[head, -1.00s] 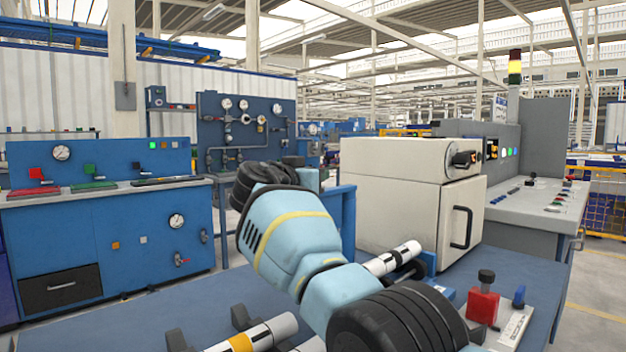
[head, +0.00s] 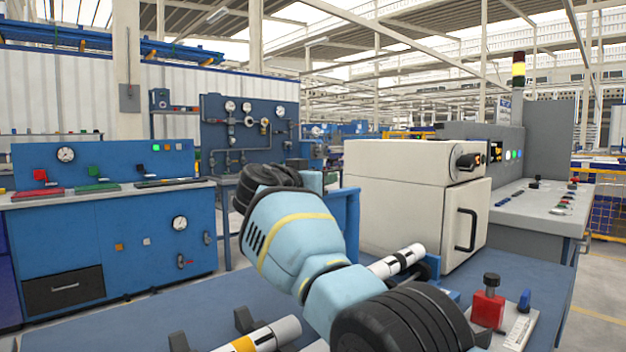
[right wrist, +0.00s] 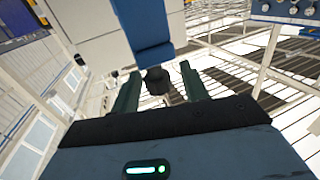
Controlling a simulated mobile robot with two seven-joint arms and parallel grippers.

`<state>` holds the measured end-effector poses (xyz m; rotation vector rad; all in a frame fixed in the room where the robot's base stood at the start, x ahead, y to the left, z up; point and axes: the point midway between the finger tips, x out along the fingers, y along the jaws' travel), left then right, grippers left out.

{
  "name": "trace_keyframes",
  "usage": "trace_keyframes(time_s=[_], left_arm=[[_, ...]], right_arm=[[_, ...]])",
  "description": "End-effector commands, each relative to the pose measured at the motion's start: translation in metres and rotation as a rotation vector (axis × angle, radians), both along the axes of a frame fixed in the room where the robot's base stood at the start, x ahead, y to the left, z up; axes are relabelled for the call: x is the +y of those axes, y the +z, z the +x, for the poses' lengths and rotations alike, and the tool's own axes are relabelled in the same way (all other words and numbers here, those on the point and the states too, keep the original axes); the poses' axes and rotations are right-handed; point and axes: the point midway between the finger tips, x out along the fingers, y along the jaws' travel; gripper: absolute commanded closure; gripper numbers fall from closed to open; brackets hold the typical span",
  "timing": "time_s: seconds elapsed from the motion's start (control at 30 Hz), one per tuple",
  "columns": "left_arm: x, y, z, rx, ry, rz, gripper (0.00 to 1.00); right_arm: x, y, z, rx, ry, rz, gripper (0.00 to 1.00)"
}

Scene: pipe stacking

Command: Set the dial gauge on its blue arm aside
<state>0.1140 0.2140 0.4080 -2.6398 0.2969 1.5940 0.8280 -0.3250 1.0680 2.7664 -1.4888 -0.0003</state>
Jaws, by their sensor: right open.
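In the right wrist view a blue arm (right wrist: 150,32) comes down from the top edge, with a small dark round part (right wrist: 157,80) at its end. I cannot make out a dial face on it. My right gripper (right wrist: 160,71) is open, its two green fingers on either side of the dark part, with gaps visible between them. I cannot tell how deep the part sits between the fingers. In the head view my light-blue right arm crosses the middle and hides most of this spot. A blue upright (head: 347,218) shows just right of it. My left gripper is not in view.
A white cabinet (head: 400,205) stands behind the blue table (head: 200,300). Silver pipes lie in holders at the front (head: 262,337) and beside my arm (head: 398,260). A red block with a black knob (head: 488,306) is at the right. The table's left part is clear.

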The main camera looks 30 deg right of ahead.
Motion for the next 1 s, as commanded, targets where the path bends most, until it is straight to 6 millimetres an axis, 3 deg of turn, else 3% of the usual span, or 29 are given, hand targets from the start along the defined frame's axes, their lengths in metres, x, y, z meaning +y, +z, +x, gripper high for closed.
trace_keyframes(time_s=[0.37,0.8,1.0], left_arm=[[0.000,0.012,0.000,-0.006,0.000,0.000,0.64],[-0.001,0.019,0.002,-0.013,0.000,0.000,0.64],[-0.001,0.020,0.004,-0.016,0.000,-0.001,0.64]], right_arm=[[0.020,0.001,-0.012,-0.002,0.002,0.000,0.55],[0.060,0.000,-0.039,-0.001,0.002,0.001,0.55],[0.065,0.000,-0.043,0.001,0.002,0.001,0.55]])
